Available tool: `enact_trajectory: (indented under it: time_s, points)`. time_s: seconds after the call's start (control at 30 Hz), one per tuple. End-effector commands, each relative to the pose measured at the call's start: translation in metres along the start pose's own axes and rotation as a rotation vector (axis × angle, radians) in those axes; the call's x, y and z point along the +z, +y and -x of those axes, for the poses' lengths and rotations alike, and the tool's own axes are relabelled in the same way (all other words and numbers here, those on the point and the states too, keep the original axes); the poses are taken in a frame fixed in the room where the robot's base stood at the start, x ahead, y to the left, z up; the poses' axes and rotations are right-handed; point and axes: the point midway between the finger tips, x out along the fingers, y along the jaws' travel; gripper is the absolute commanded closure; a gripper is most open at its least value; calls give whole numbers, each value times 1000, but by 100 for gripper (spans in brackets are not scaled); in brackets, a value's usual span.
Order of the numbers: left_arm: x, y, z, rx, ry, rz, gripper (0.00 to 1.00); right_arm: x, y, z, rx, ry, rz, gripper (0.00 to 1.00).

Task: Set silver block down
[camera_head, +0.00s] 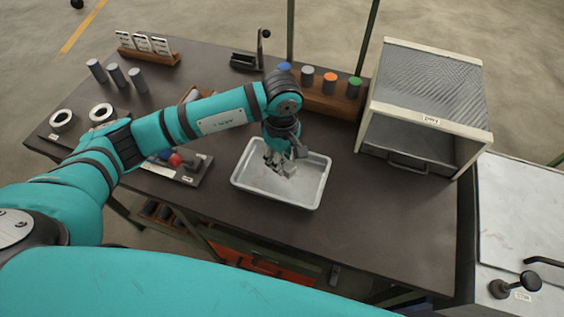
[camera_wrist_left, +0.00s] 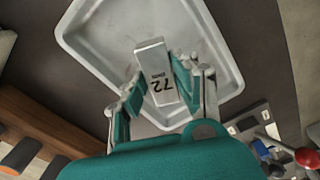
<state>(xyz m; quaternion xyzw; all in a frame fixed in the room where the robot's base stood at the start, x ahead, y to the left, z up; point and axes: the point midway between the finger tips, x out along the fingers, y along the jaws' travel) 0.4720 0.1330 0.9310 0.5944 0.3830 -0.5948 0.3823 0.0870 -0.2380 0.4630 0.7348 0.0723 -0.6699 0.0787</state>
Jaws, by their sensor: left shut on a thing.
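The silver block (camera_wrist_left: 155,72) carries a black "72" mark and shows between the fingers in the left wrist view. My left gripper (camera_wrist_left: 158,92) is shut on it. In the head view the left gripper (camera_head: 279,162) points down over the shallow white tray (camera_head: 243,186), with the block (camera_head: 290,170) at its fingertips, inside the tray's outline. I cannot tell whether the block touches the tray floor. The tray also fills the upper part of the left wrist view (camera_wrist_left: 75,42). Nothing else shows in the tray. My right gripper is not in view.
A wooden rack with several colour-topped cylinders (camera_head: 308,77) stands behind the tray. A box-shaped furnace (camera_head: 430,85) stands at the right. A board with coloured knobs (camera_head: 190,172) lies left of the tray. The dark table (camera_head: 390,230) is clear at front right.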

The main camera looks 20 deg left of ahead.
Motion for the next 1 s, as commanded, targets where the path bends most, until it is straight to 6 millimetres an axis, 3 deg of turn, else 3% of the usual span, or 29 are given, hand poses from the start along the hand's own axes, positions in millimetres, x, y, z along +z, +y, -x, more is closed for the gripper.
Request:
enact_trajectory:
  time_s: [0.33,0.7,0.73,0.9,1.0]
  points:
    - [0,1,-32,1,-2,1,100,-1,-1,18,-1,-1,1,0]
    - [0,1,-39,3,0,0,100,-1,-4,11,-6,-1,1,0]
    - [0,1,-38,1,0,0,67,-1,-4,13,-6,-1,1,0]
    - [0,0,-38,0,0,0,48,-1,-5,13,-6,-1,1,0]
    - [0,0,-38,0,0,0,48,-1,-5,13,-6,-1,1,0]
